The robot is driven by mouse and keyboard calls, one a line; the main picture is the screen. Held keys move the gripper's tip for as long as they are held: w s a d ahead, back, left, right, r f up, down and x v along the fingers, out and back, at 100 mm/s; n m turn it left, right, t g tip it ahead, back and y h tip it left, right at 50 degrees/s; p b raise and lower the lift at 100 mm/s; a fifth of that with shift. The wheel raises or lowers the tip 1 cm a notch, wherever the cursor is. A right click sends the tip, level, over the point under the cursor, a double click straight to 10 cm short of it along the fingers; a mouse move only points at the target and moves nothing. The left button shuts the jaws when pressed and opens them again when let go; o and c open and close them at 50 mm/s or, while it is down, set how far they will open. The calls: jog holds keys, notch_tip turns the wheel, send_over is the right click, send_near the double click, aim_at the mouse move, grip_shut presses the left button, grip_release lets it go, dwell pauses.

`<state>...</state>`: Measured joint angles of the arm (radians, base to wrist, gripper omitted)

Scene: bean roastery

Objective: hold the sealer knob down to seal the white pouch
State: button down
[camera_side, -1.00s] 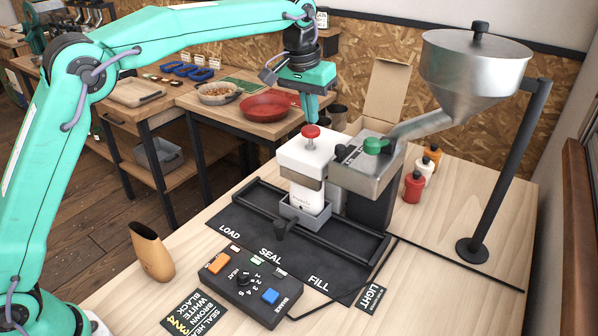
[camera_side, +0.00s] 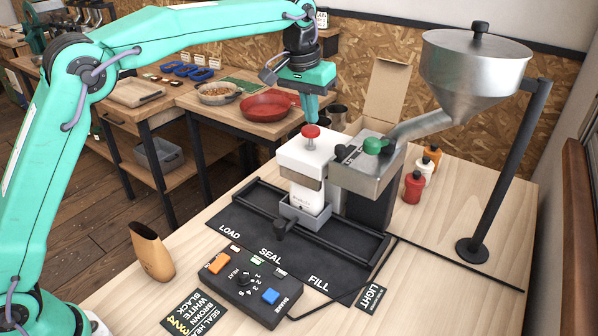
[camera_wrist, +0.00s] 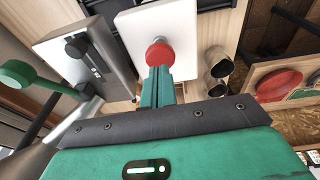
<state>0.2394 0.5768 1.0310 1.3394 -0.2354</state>
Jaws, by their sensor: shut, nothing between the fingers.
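My gripper (camera_side: 311,107) is shut and empty, pointing down at the red sealer knob (camera_side: 310,131). In the side view its fingertips are at or just above the knob's top; I cannot tell whether they touch it. The wrist view shows the closed fingers (camera_wrist: 160,72) right at the knob (camera_wrist: 159,53). The knob stands on the white sealer head (camera_side: 309,152). The white pouch (camera_side: 306,198) is upright beneath the head, in a grey holder (camera_side: 305,219) at the SEAL position of the black track. The head hides the pouch's top.
The metal filler (camera_side: 367,174) with a green knob (camera_side: 375,146) stands right beside the sealer. A hopper (camera_side: 470,70) is above at right. A control box (camera_side: 250,285) with orange and blue buttons and a tan scoop (camera_side: 151,252) are in front. Small bottles (camera_side: 414,187) stand at right.

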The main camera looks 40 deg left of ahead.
aim_at(312, 128)
jog(key=shift+w, duration=0.3)
jog(key=shift+f, duration=1.75)
dwell(1.8)
jog(key=shift+r, duration=3.1)
jog(key=shift+a, duration=0.1)
